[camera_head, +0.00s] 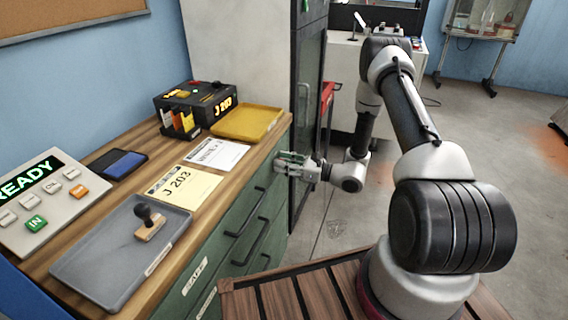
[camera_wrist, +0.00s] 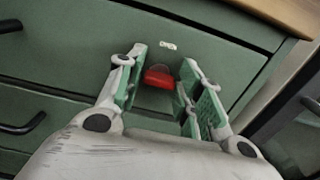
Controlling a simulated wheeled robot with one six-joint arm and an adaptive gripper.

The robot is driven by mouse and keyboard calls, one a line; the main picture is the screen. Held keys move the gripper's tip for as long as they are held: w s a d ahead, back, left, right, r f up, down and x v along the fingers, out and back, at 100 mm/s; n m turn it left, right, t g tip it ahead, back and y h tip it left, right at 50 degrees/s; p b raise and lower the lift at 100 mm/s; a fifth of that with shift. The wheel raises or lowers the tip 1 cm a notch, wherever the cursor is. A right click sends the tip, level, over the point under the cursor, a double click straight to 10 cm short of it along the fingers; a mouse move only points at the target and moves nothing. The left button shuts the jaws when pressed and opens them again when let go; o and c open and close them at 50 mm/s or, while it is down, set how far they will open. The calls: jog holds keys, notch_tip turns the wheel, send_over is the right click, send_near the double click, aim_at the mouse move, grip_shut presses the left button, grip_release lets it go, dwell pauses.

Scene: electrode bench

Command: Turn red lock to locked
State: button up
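The red lock (camera_wrist: 158,76) is a small red knob on the green drawer front, below a small pale label (camera_wrist: 168,45) in the wrist view. My gripper (camera_wrist: 160,75) is open, with its green-padded fingers on either side of the red lock. I see a gap between the lock and the fingers. In the head view my gripper (camera_head: 292,158) is at the far right end of the green cabinet front, near its top edge. The lock is hidden there behind the gripper.
The wooden counter (camera_head: 160,150) overhangs the green drawers. Dark drawer handles (camera_head: 246,240) stick out along the front. Papers, a yellow tray (camera_head: 248,122) and a grey tray (camera_head: 100,262) lie on the counter.

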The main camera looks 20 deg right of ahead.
grip_shut()
jog(key=shift+n, duration=0.5)
jog(key=o, duration=0.6)
grip_release()
jog(key=shift+s+d, duration=0.1)
jog(key=v, duration=1.1)
jog(key=shift+s+d, duration=0.2)
jog(key=shift+d, duration=0.1)
jog(key=shift+f, duration=0.1)
